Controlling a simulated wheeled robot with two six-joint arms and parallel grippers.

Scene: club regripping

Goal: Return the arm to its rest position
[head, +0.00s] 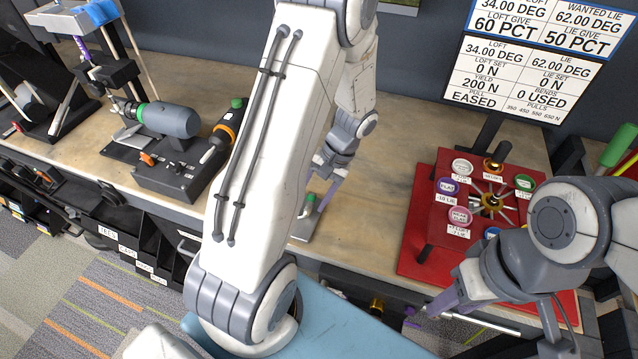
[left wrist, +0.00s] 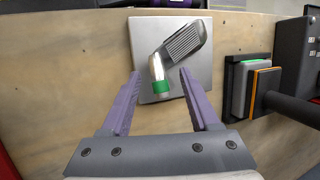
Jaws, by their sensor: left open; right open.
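My left gripper (head: 325,192) is open above the wooden bench, partly hidden behind my large white arm link. In the left wrist view its purple fingers (left wrist: 159,76) are apart with nothing clamped between them. Ahead of the fingertips, an iron club head (left wrist: 183,42) with a green band (left wrist: 161,87) rests on a square grey plate (left wrist: 145,30). The green band also shows in the head view (head: 310,203), just below the left gripper. My right gripper (head: 427,312) is open and empty near the bench's front edge, at the lower right.
A red stand (head: 428,205) with several labelled coloured cups is right of the plate. A bench machine with a grey cylinder (head: 172,121) and a dark control box (head: 180,172) stand to the left. A display board (head: 510,80) is behind. Bare bench (head: 385,150) lies between.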

